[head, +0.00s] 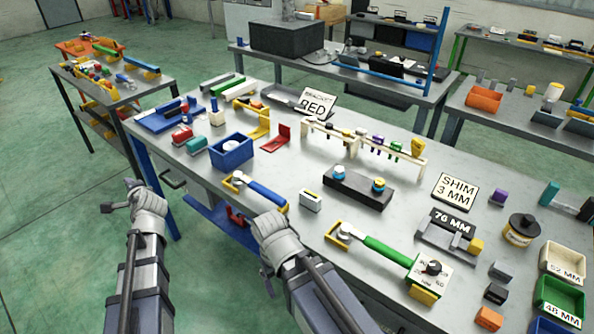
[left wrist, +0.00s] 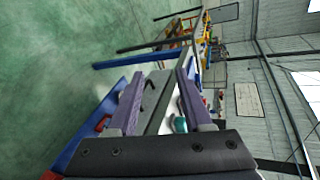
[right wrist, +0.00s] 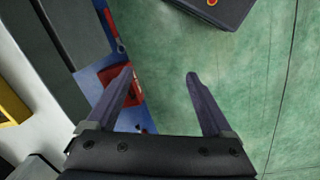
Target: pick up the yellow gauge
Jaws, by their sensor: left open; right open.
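Several yellow items are on the grey workbench, and I cannot tell for certain which is the gauge. A yellow-ended tool with a blue handle (head: 265,194) lies near the front edge. Another yellow-ended tool with a green handle (head: 385,251) lies farther right. A white rack (head: 385,154) holds several small coloured-handled pieces, some yellowish. My left gripper (left wrist: 160,75) is open and empty, left of the bench over the floor. My right gripper (right wrist: 159,72) is open and empty by the bench's front edge; my wrist mostly hides it in the head view.
A 76 MM stand (head: 447,236) and trays fill the right. A blue lower shelf (head: 205,218) sticks out under the bench. Green floor at left is clear.

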